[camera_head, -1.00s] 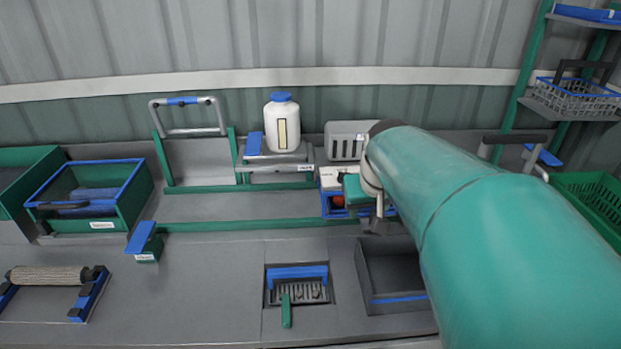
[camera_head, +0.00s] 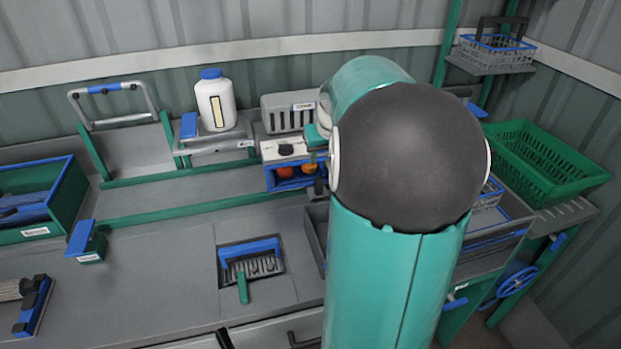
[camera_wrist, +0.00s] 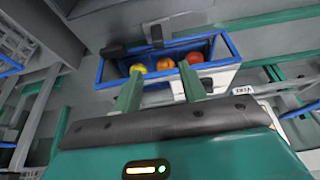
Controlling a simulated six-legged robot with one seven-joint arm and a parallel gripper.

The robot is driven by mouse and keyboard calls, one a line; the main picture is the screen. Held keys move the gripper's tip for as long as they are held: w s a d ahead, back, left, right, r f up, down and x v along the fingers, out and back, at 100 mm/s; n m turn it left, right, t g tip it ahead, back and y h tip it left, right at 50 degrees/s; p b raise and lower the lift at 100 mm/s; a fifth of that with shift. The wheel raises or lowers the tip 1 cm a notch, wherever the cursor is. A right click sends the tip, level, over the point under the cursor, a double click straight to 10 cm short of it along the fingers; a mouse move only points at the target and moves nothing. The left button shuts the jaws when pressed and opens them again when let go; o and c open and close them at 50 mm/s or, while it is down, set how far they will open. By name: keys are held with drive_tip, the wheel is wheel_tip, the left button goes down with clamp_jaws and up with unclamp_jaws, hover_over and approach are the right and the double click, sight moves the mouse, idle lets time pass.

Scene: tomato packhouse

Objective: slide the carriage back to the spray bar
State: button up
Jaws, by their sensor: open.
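The carriage, as far as I can tell, is a blue-rimmed box (camera_head: 272,179) with a white top and tomatoes inside, right of the white bottle. The wrist view shows its blue rim (camera_wrist: 222,40) around yellow, orange and red tomatoes. My gripper (camera_wrist: 160,88) is open, its two green fingers spread at the box's near side. I cannot tell whether they touch it. In the head view my arm hides most of the gripper. A grey bar arch (camera_head: 128,121) on green feet stands left of the bottle; I cannot tell whether it is the spray bar.
Green rails (camera_head: 180,211) run along the bench. The white bottle (camera_head: 215,100) stands on a small stand. A grey vented box (camera_head: 283,117) is behind the carriage. A brush (camera_head: 250,262) sits in a recess in front. A green crate (camera_head: 545,160) is at the right.

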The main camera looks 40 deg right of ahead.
sight(318, 179)
drive_tip(key=x, duration=1.3)
drive_tip(key=shift+s+d, duration=0.1)
drive_tip(key=shift+s, duration=0.05)
drive_tip(key=shift+c, duration=0.2)
clamp_jaws()
